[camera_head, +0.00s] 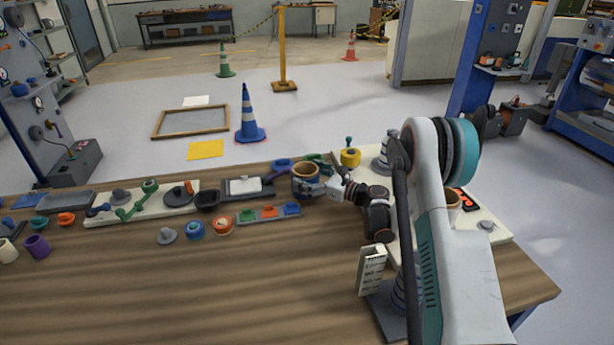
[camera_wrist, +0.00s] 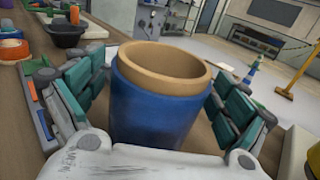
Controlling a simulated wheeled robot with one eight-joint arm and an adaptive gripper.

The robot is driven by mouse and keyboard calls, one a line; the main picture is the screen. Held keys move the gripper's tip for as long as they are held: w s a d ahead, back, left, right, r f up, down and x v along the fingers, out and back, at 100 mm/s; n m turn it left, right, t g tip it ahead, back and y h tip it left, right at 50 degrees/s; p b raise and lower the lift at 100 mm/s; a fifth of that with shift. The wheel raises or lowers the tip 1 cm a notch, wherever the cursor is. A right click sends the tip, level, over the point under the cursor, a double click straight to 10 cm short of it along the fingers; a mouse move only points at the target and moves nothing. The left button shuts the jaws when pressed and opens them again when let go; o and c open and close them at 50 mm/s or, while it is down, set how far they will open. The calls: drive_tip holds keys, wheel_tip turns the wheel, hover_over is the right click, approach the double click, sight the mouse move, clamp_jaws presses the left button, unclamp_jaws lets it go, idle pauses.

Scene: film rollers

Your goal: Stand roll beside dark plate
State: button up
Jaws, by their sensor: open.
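A roll with a blue outside and a tan core (camera_wrist: 155,110) stands upright between the fingers of my gripper (camera_wrist: 150,105) in the wrist view. The fingers are open, one on each side of it, with visible gaps. In the head view the roll (camera_head: 304,179) stands on the wooden table near its far edge, and my gripper (camera_head: 318,188) reaches it from the right. A dark plate (camera_head: 228,196) bearing a pale pad lies just left of the roll. Another dark grey flat piece (camera_head: 66,202) lies at the far left; I cannot tell which one the task names.
A grey strip with coloured blocks (camera_head: 270,213) lies in front of the roll. A dark bowl (camera_head: 207,200) and several small knobs sit further left. A yellow pot (camera_head: 350,157) stands to the right. The front of the wooden table (camera_head: 190,295) is clear.

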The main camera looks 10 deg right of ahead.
sight(317, 178)
drive_tip(key=p+v, duration=0.1)
drive_tip(key=v, duration=0.5)
drive_tip(key=shift+s+d+r+p, duration=0.15)
drive_tip(key=shift+d+p, duration=0.1)
drive_tip(key=shift+p, duration=0.15)
drive_tip(key=shift+s+d, duration=0.3)
drive_tip(key=shift+s, duration=0.05)
